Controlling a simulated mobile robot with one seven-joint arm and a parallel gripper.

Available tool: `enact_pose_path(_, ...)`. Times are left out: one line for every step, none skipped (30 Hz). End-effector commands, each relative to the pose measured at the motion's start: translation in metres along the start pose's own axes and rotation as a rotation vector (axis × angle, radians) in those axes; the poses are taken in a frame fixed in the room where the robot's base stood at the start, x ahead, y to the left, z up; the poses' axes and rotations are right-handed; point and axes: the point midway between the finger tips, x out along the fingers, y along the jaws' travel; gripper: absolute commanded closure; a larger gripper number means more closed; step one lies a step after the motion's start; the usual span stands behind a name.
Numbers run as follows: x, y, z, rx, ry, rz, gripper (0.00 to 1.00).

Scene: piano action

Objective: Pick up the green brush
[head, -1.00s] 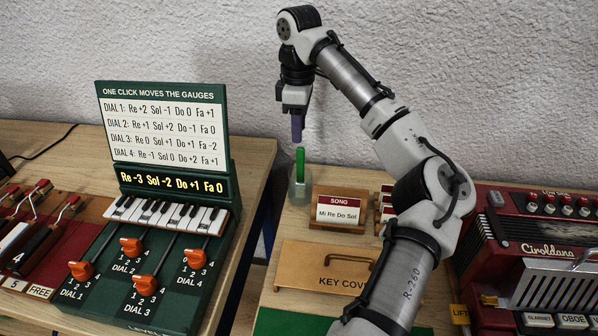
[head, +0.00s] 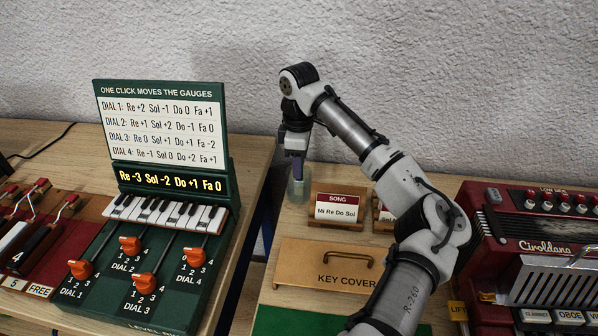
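The green brush was standing upright in a clear cup (head: 299,190) at the back left of the right-hand table. Its green handle is now hidden behind my gripper's fingers. My gripper (head: 297,172) is directly over the cup, pointing down, with its purplish fingers at the cup's rim. I cannot tell from this view whether the fingers are open or shut around the handle.
A song card stand (head: 337,208) stands just right of the cup. The wooden key cover (head: 325,272) lies in front. A red accordion (head: 545,250) is at the right. The green dial console (head: 150,255) stands on the left table, across a gap.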

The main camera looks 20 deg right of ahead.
Motion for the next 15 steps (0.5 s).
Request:
enact_pose_path(0.0000,0.0000,0.0000,0.000,0.000,0.000,0.64)
enact_pose_path(-0.0001,0.0000,0.0000,0.000,0.000,0.000,0.64)
enact_pose_path(-0.0001,0.0000,0.0000,0.000,0.000,0.000,0.68)
enact_pose_path(-0.0001,0.0000,0.0000,0.000,0.000,0.000,0.72)
enact_pose_path(-0.0002,0.0000,-0.0001,0.000,0.000,0.000,0.75)
enact_pose_path(-0.0002,0.0000,-0.0001,0.000,0.000,0.000,0.81)
enact_pose_path(-0.0002,0.0000,-0.0001,0.000,0.000,0.000,0.85)
enact_pose_path(-0.0002,0.0000,-0.0001,0.000,0.000,0.000,0.89)
enact_pose_path(-0.0002,0.0000,-0.0001,0.000,0.000,0.000,0.94)
enact_pose_path(-0.0003,0.0000,-0.0001,0.000,0.000,0.000,0.98)
enact_pose_path(-0.0003,0.0000,-0.0001,0.000,0.000,0.000,1.00)
enact_pose_path(-0.0003,0.0000,-0.0001,0.000,0.000,0.000,1.00)
enact_pose_path(-0.0003,0.0000,-0.0001,0.000,0.000,0.000,1.00)
enact_pose_path(-0.0004,0.0000,-0.0001,0.000,0.000,0.000,1.00)
enact_pose_path(-0.0004,0.0000,-0.0001,0.000,0.000,0.000,1.00)
